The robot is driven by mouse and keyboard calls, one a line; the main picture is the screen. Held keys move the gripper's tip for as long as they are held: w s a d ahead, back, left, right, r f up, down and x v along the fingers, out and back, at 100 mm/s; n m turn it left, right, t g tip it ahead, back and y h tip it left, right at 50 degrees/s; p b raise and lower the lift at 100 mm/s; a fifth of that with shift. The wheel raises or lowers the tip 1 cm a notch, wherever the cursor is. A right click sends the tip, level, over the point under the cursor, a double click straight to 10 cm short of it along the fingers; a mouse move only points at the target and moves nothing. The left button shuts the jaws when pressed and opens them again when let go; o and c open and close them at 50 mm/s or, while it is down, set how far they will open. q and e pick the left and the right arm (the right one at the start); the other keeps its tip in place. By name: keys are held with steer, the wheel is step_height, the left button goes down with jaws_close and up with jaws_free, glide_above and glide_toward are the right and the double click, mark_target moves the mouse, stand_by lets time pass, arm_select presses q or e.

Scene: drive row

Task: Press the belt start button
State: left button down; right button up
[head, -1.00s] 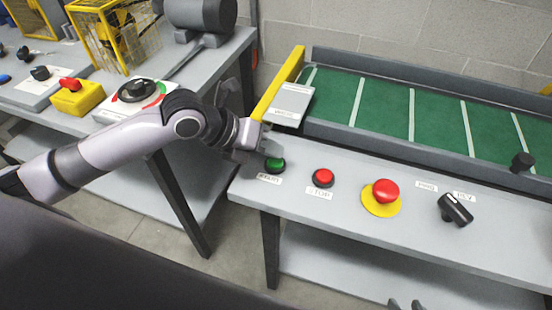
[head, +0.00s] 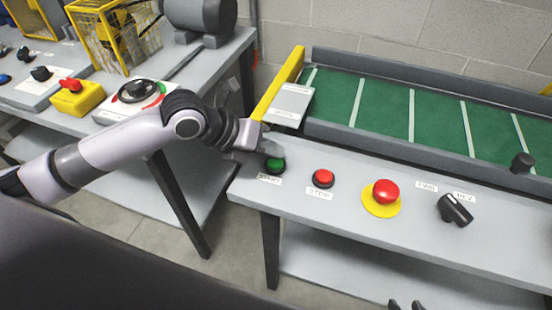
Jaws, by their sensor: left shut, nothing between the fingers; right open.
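The green start button (head: 275,165) sits at the left end of the grey belt table (head: 340,217), with a label in front of it. My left gripper (head: 262,156) is shut and empty, right at the back left of the green button. I cannot tell whether its fingertips touch the button. My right gripper (head: 406,304) shows only as two dark, parted fingertips at the bottom edge, well in front of the table.
A red stop button (head: 323,178), a red mushroom button on a yellow base (head: 381,197) and a black selector switch (head: 454,209) stand to the right. The green belt (head: 384,106) runs behind. Another table with switches (head: 132,105) is at left.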

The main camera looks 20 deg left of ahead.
mark_target(270, 162)
arm_select(q)
steer(key=shift+f, duration=0.1)
stand_by(0.5)
steer(key=shift+f, duration=0.5)
stand_by(0.4)
steer(key=shift+r+p, duration=0.4)
steer(key=shift+r, duration=0.15)
step_height(270, 162, up, 6)
steer(key=p, duration=0.6)
stand_by(0.6)
